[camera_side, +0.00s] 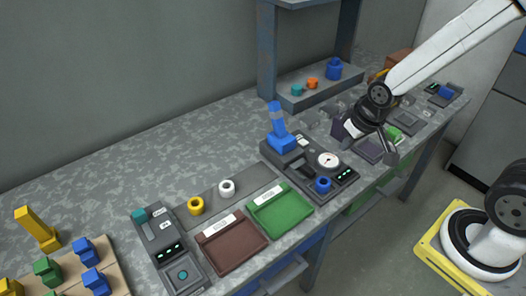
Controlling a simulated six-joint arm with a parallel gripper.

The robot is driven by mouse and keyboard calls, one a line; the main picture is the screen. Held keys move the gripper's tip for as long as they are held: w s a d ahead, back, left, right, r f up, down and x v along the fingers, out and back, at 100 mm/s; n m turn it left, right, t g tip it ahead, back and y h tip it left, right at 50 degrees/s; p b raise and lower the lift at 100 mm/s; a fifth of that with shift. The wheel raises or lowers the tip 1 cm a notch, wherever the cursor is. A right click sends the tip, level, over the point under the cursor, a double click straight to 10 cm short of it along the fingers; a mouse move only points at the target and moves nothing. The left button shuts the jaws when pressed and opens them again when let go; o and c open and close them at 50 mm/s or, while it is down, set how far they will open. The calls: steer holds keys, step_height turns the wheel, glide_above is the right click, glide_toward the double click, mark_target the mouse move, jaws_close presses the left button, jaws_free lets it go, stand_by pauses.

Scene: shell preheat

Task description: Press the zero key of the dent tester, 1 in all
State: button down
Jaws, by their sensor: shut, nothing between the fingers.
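A dark bench device with a round white dial (327,159) stands near the middle of the bench; I take it to be the dent tester. It carries a tall blue part (278,122) at the back, a blue ring (323,184) at the front and a small green-lit display (344,174). Its zero key is too small to tell apart. My gripper (390,158) is shut and empty, pointing down to the right of the dial, apart from it. Its fingertips are small and partly unclear here.
A brown tray (232,246) and a green tray (281,217) lie left of the dial device. A yellow ring (196,206) and white ring (227,188) stand behind them. Another device with a display (168,254) is farther left. A shelf (318,92) stands behind.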

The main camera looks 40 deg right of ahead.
steer(key=w+d+f+m+t, duration=0.1)
steer(key=w+d+m, duration=0.1)
steer(key=w, duration=0.4)
steer(key=w+d+f+m+t, duration=0.1)
steer(key=w+d+f+t, duration=0.15)
steer(key=w, duration=0.35)
steer(key=m+t+y, duration=0.1)
steer(key=m+t, duration=0.1)
steer(key=m, duration=0.2)
glide_above(305, 143)
steer(key=shift+a+f, duration=0.1)
steer(key=shift+f, duration=2.2)
steer(key=shift+f, duration=0.2)
steer(key=shift+f, duration=4.2)
steer(key=shift+f, duration=0.15)
steer(key=shift+f, duration=0.3)
